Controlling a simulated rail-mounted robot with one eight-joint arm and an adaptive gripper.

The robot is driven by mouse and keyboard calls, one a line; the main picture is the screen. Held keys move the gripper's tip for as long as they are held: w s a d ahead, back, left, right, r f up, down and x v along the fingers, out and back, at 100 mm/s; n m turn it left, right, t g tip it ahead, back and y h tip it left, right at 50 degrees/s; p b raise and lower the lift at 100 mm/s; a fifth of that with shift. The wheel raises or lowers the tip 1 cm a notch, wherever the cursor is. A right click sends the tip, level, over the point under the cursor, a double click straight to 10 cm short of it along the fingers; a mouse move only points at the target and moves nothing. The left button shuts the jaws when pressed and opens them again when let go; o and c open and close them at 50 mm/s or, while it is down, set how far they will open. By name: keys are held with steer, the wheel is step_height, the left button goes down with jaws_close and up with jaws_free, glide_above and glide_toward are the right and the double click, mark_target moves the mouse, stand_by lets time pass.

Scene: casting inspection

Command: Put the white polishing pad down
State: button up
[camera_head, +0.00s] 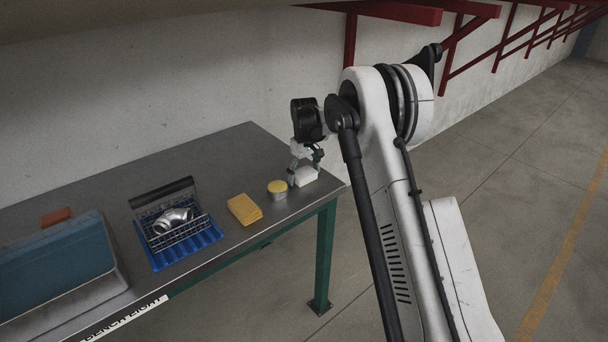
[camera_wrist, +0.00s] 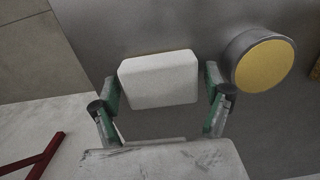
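The white polishing pad (camera_head: 305,176) is at the right end of the bench, a small white block with rounded corners. My gripper (camera_head: 304,165) is above it with fingers pointing down around it. In the wrist view the pad (camera_wrist: 160,80) lies between the two green-lined fingers of my gripper (camera_wrist: 162,88). Both fingers appear to touch or nearly touch its short sides. The pad is at or just above the bench top (camera_head: 225,160); I cannot tell whether it rests on it.
A round tin with a yellow top (camera_head: 277,188) stands close to the pad. Beyond it are a yellow sponge-like stack (camera_head: 244,209), a blue rack (camera_head: 186,256) holding a metal casting (camera_head: 172,220), a grey basin (camera_head: 118,275) and an orange block (camera_head: 56,216). The bench's right edge is near.

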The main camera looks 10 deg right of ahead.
mark_target(304, 172)
steer(key=shift+r, duration=0.15)
step_height(304, 172, up, 12)
steer(key=s+r+m+t, duration=0.1)
steer(key=s+r+t, duration=0.1)
steer(key=s+r, duration=0.9)
steer(key=s+r+m+t, duration=0.2)
steer(key=s, duration=1.1)
steer(key=s+r+m+t, duration=0.1)
steer(key=s+r, duration=0.1)
steer(key=s, duration=1.2)
steer(key=s+f+t, duration=0.1)
steer(key=s+f, duration=0.1)
steer(key=s, duration=0.3)
steer(key=s+f+m+t, duration=0.1)
steer(key=s+f, duration=0.2)
steer(key=s, duration=0.2)
steer(key=shift+s+f+p, duration=0.15)
steer(key=shift+f+p, duration=0.2)
steer(key=c, duration=0.4)
